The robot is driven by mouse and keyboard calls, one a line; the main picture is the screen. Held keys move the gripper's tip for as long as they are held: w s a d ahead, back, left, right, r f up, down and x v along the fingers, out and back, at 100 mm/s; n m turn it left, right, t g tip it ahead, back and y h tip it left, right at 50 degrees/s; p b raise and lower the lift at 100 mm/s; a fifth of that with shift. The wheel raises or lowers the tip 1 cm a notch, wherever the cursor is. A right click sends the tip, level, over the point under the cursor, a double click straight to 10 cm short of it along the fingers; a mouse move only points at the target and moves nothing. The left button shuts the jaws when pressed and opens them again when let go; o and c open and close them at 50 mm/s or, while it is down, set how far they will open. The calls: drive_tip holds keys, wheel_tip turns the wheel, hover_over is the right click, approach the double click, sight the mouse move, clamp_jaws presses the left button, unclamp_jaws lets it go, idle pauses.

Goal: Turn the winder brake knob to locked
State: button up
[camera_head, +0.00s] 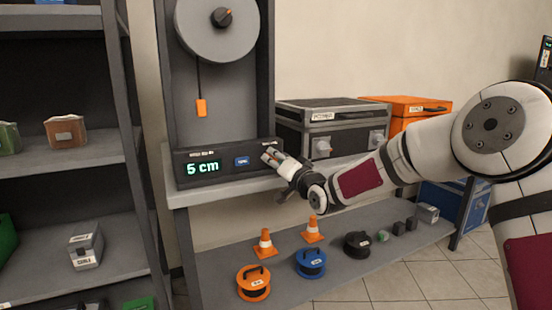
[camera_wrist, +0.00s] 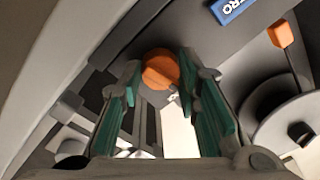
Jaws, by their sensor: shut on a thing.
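The winder box (camera_head: 222,178) is a dark unit on the shelf with a display reading "5 cm" and a blue button (camera_head: 242,161). My gripper (camera_head: 269,157) is at the right end of its front. In the wrist view the orange brake knob (camera_wrist: 160,70) sits between my two green-padded fingertips, and my gripper is shut on it. In the head view my fingers hide the knob, and I cannot read its setting. Above the box is a grey round drum (camera_head: 190,40) with a cord and an orange weight (camera_head: 201,107) hanging from it.
A dark case (camera_head: 292,134) and an orange case (camera_head: 410,104) stand right of the winder, close to my arm. The lower shelf holds orange cones (camera_head: 265,243), cable reels (camera_head: 311,263) and small boxes. A dark rack (camera_head: 122,100) stands at left.

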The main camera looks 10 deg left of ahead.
drive_tip(key=m+p, duration=0.1)
drive_tip(key=m, duration=0.5)
drive_tip(key=shift+f+m+t, duration=0.1)
drive_tip(key=shift+m+t, duration=0.2)
drive_tip(key=shift+m, duration=0.1)
drive_tip(key=m, duration=0.5)
drive_tip(key=shift+m, duration=0.3)
drive_tip(key=o, duration=1.2)
drive_tip(key=shift+c, duration=0.2)
drive_tip(key=shift+a, duration=0.1)
